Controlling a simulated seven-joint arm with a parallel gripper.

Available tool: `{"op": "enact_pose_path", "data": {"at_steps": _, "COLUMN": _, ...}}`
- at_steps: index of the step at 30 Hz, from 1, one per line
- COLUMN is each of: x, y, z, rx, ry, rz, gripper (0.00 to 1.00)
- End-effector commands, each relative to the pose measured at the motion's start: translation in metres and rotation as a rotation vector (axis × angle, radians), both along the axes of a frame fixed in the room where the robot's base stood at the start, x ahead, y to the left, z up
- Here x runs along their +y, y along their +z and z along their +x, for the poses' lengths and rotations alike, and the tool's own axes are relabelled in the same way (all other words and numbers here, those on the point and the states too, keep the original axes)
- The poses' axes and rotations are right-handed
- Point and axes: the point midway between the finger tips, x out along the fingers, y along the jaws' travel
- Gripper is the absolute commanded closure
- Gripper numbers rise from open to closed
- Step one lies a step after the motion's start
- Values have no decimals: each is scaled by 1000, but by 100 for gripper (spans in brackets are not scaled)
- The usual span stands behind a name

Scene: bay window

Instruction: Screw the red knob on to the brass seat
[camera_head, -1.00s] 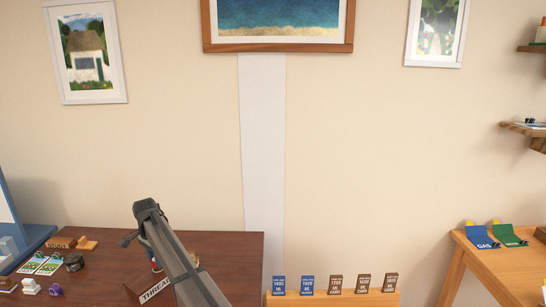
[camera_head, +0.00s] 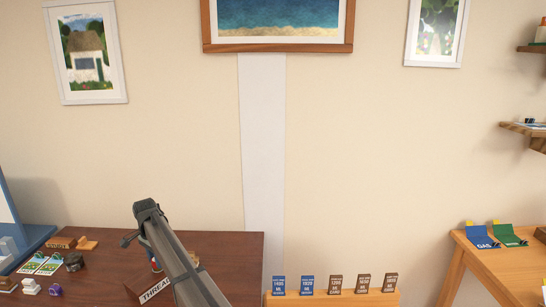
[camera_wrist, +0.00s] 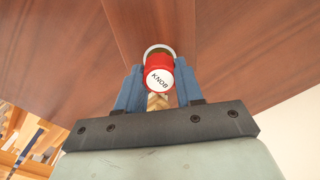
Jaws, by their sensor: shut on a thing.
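The red knob (camera_wrist: 159,75) shows in the wrist view, with a white face lettered KNOB. My gripper (camera_wrist: 160,82) is shut on it, with one blue finger on each side. A pale ring (camera_wrist: 158,48) shows behind the knob's far edge. A brass-coloured piece (camera_wrist: 157,101) shows between the fingers, just below the knob in the picture. I cannot tell whether this is the brass seat, or whether the knob's thread is engaged. In the head view my arm covers most of the gripper and the knob.
The dark wooden table (camera_head: 225,255) is clear to the right of my arm. A sign reading THREAD (camera_head: 155,290) stands at its front. A dark round object (camera_head: 74,261), picture cards (camera_head: 40,263) and small items lie to the left. A rack of labelled blocks (camera_head: 335,299) stands right of the table.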

Motion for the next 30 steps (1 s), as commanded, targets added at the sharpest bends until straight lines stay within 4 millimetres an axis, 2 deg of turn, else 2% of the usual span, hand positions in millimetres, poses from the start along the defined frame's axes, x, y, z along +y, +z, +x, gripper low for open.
{"op": "enact_pose_path", "data": {"at_steps": 1, "x": -4, "y": -11, "z": -4, "rx": 14, "ry": -1, "rz": -13, "gripper": 100}}
{"op": "enact_pose_path", "data": {"at_steps": 5, "x": -4, "y": -11, "z": -4, "rx": 14, "ry": -42, "rz": -12, "gripper": 100}}
{"op": "enact_pose_path", "data": {"at_steps": 19, "x": -4, "y": -11, "z": -4, "rx": 14, "ry": -476, "rz": -12, "gripper": 100}}
{"op": "enact_pose_path", "data": {"at_steps": 29, "x": -4, "y": -11, "z": -4, "rx": 14, "ry": -526, "rz": -12, "gripper": 100}}
{"op": "enact_pose_path", "data": {"at_steps": 30, "x": -3, "y": -11, "z": -4, "rx": 14, "ry": -526, "rz": -12, "gripper": 62}}
